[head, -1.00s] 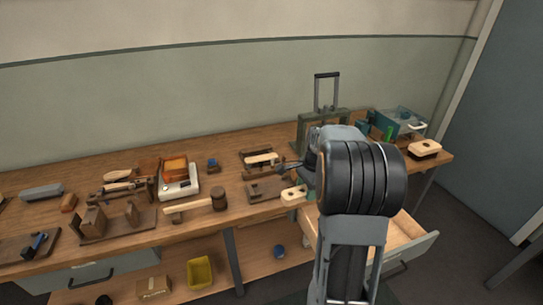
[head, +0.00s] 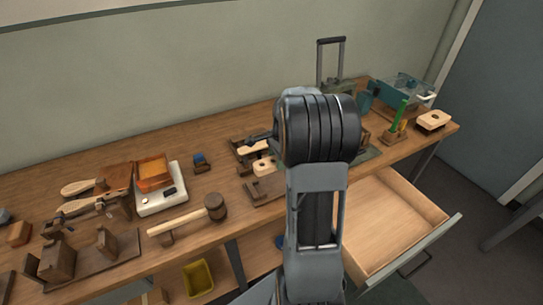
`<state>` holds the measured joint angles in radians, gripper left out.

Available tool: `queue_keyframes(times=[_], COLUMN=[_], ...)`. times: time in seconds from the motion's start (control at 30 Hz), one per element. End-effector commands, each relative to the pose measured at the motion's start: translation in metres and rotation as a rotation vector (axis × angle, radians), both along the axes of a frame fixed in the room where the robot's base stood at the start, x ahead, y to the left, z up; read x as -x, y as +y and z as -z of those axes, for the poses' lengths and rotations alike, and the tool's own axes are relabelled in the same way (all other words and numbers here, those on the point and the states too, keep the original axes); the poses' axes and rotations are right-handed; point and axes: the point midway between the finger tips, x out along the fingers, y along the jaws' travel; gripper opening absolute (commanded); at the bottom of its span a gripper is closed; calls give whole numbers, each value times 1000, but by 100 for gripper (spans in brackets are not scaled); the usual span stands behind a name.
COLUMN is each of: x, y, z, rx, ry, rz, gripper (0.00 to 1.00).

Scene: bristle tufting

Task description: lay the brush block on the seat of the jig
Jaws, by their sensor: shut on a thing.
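The brush block (head: 265,166), a pale wooden piece with a dark hole, shows just left of my wrist in the head view. It is over or at the back part of the jig (head: 262,190), a low dark brown wooden fixture near the table's front. I cannot tell whether the block touches the seat. My gripper (head: 262,136) is shut on the block. My wrist and arm hide the right side of the jig, and the grip itself is hard to make out.
Another pale block (head: 252,148) lies in a dark holder behind the jig. A mallet (head: 190,219) and a white scale (head: 163,199) are to the left. A pale block with a hole (head: 433,121) sits at the far right. An open drawer (head: 395,222) juts out at the right.

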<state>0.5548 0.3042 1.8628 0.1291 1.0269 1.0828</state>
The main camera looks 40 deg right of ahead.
Motion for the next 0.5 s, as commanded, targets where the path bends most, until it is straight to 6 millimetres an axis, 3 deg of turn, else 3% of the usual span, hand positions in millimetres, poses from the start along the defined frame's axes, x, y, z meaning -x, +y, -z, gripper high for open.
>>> queue_keyframes(times=[0.5], x=[1], y=[-1], z=[30], rx=[0], ry=[1], rz=[1], gripper=[22])
